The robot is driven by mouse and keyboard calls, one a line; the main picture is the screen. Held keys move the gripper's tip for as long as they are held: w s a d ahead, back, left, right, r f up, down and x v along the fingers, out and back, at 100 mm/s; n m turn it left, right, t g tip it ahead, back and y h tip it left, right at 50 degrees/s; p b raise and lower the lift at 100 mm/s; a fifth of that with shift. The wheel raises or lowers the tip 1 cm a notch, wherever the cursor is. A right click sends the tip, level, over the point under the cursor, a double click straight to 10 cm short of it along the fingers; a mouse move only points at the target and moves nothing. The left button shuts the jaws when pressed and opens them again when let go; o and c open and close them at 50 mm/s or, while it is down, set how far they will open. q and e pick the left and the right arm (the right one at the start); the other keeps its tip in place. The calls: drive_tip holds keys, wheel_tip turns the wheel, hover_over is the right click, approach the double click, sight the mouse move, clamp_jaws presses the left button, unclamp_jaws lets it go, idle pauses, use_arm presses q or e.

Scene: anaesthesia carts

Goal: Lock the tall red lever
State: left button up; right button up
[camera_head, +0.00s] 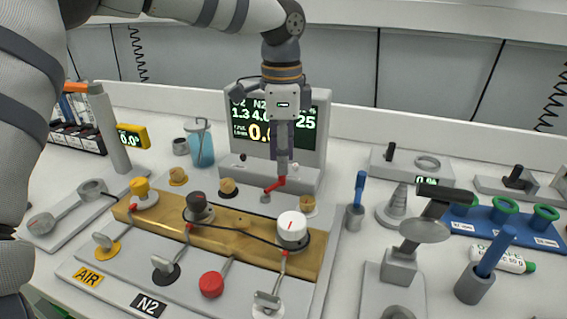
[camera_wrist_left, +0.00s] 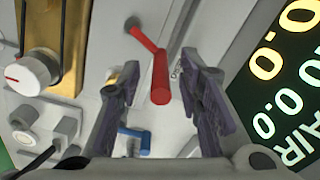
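The red lever (camera_head: 275,185) stands on the panel in front of the display, below my left gripper (camera_head: 283,165). In the left wrist view the red lever (camera_wrist_left: 160,78) is bent, with its thick handle end pointing toward the space between my left gripper's fingers (camera_wrist_left: 165,110). The fingers are spread apart on either side of it, and no contact shows. In the head view the fingers overlap the lever's top. My right gripper is not in view.
The display (camera_head: 310,125) stands right behind the lever. A white knob (camera_head: 292,226) and brass block (camera_head: 240,232) lie in front. A blue-handled tool (camera_head: 358,190) stands to the right.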

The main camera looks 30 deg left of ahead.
use_arm(q)
drive_tip(key=shift+f, duration=1.25)
clamp_jaws()
drive_tip(key=shift+a+r+n+p, duration=0.25)
drive_tip(key=shift+r+n+p, duration=0.3)
drive_tip(key=shift+n, duration=0.05)
drive_tip(key=shift+a+f+n, duration=0.2)
drive_tip(key=shift+a+n, duration=0.1)
drive_tip(key=shift+n, duration=0.5)
drive_tip(key=shift+w+a+f+n, duration=0.2)
drive_tip(key=shift+a+f+n, duration=0.1)
drive_tip(key=shift+n, duration=0.3)
drive_tip(key=shift+s+a+n, duration=0.1)
drive_tip(key=shift+s+n, duration=0.05)
drive_tip(key=shift+n, duration=0.35)
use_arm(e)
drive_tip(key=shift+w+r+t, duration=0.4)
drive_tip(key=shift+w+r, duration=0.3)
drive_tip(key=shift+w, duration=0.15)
use_arm(q)
unclamp_jaws()
